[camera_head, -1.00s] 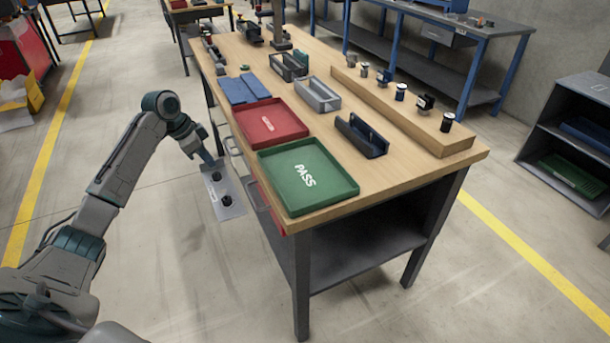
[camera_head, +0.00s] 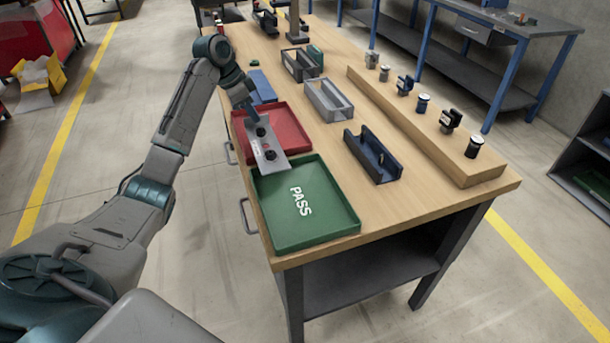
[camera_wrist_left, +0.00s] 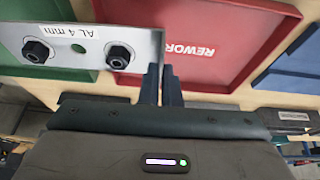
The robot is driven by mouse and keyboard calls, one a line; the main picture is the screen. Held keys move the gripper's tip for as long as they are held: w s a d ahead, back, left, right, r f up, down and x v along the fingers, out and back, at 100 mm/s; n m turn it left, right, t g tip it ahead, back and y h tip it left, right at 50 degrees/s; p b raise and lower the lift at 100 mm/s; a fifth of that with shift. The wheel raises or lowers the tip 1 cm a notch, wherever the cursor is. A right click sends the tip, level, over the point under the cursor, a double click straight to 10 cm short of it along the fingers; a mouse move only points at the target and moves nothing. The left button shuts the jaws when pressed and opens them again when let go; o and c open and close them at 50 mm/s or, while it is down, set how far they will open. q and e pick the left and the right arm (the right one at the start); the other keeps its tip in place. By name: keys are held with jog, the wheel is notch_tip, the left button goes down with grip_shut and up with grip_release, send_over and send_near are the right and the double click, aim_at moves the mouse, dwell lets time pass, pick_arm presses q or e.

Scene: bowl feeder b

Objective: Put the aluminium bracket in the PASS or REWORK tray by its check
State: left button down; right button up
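The REWORK tray's floor shows in the wrist view (camera_wrist_left: 225,25). My right gripper is not in view.
A dark blue channel-shaped holder (camera_head: 372,157) and a grey bin (camera_head: 328,100) stand right of the trays. A wooden ledge (camera_head: 440,141) with several small parts runs along the right side. Bare wood lies between.

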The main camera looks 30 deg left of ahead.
aim_at(284, 156)
pick_arm(q)
jog(key=s+d, duration=0.1)
jog(key=s+d+p, duration=0.1)
jog(key=d, duration=0.1)
jog(key=shift+d+r, duration=0.15)
jog(key=shift+d, duration=0.05)
jog(key=s+d+p, duration=0.1)
jog(key=d, duration=0.2)
jog(key=s+d, duration=0.2)
jog(key=d, duration=0.2)
jog(key=s+d+f+p, duration=0.1)
jog(key=d, duration=0.2)
jog(key=shift+s+d+p, duration=0.15)
jog(key=shift+s+p, duration=0.05)
jog(key=shift+p, duration=0.1)
jog(key=shift+s+d+f, duration=0.1)
jog(key=shift+s+d, duration=0.1)
jog(key=shift+d, duration=0.05)
jog(key=shift+f, duration=0.15)
notch_tip(284, 156, down, 3)
jog(key=shift+f+p, duration=0.1)
jog(key=shift+p, duration=0.4)
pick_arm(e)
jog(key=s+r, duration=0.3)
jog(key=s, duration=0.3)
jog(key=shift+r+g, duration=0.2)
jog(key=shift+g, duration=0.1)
